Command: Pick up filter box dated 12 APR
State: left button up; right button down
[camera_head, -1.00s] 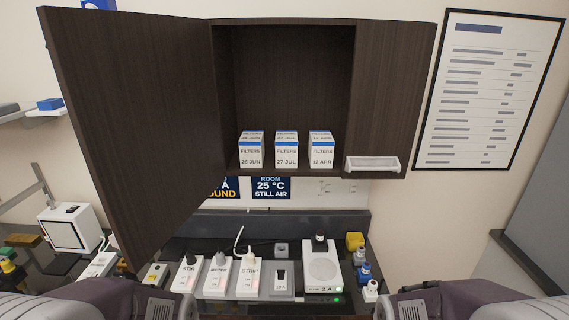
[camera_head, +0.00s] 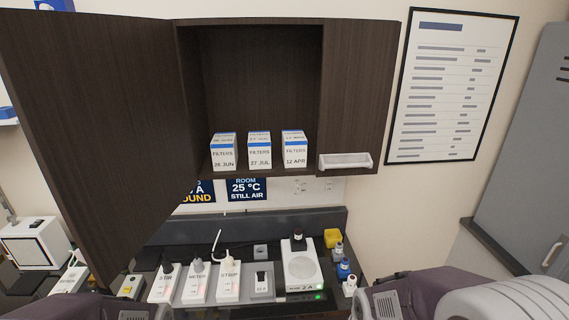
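The filter box dated 12 APR (camera_head: 295,150) is white with a blue band. It stands upright at the right end of a row of three on the cabinet floor. The 27 JUL box (camera_head: 259,151) is in the middle and the 26 JUN box (camera_head: 223,152) is at the left, with small gaps between them. Parts of my two arms show at the bottom left and bottom right, low and away from the boxes. Neither gripper's fingertips show.
Space before the boxes is clear.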

aim_at(294, 142)
jog(key=i+j+z, duration=0.2)
jog(key=j+z, duration=0.3)
jog(key=j, duration=0.75)
jog(key=j+z, duration=0.5)
jog(key=j, duration=0.7)
